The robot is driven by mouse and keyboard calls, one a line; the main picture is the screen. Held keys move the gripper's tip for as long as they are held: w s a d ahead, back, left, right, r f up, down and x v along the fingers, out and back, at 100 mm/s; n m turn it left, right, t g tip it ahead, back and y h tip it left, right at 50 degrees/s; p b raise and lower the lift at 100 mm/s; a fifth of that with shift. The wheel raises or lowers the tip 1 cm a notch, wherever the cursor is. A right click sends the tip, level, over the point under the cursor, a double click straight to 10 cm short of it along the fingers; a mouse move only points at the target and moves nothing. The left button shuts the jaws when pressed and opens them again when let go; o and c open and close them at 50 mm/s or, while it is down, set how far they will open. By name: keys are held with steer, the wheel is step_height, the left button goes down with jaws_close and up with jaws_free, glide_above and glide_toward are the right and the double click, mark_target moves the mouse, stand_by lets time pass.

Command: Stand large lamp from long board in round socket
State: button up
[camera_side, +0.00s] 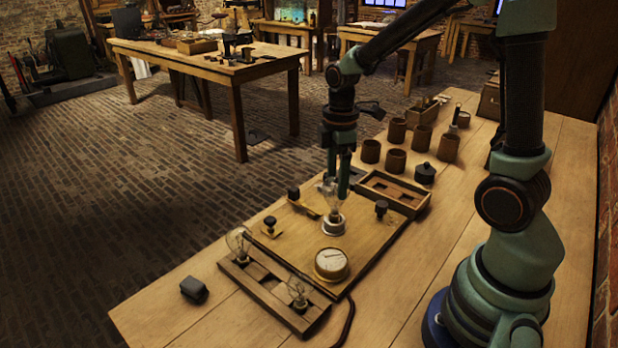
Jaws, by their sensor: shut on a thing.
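My gripper (338,190) points down over the wooden panel and is shut on a clear glass large lamp (331,193). The lamp is upright, directly over the pale round socket (333,226) on the panel. Its lower end meets or nearly meets the socket; I cannot tell whether it is seated. The long board (262,292), with square recesses, lies along the panel's front left edge. One clear lamp (238,243) is at its far left end, and another lamp (297,290) is near its right end.
The panel (376,240) carries a round gauge (331,264) and black knobs (381,208). A shallow compartment tray (410,205) sits behind it, with several brown jars (396,162) beyond. A dark block (194,290) lies at the front left.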

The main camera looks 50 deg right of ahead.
steer(key=shift+f, duration=0.55)
steer(key=o, duration=1.3)
steer(key=shift+c, duration=0.2)
steer(key=shift+r, duration=5.55)
steer(key=s+a+r+m+t, duration=0.2)
steer(key=s+a+m+t, duration=0.3)
steer(key=m, duration=0.6)
steer(key=shift+s+a+t, duration=0.3)
steer(key=shift+s+a, duration=0.25)
steer(key=shift+s, duration=0.2)
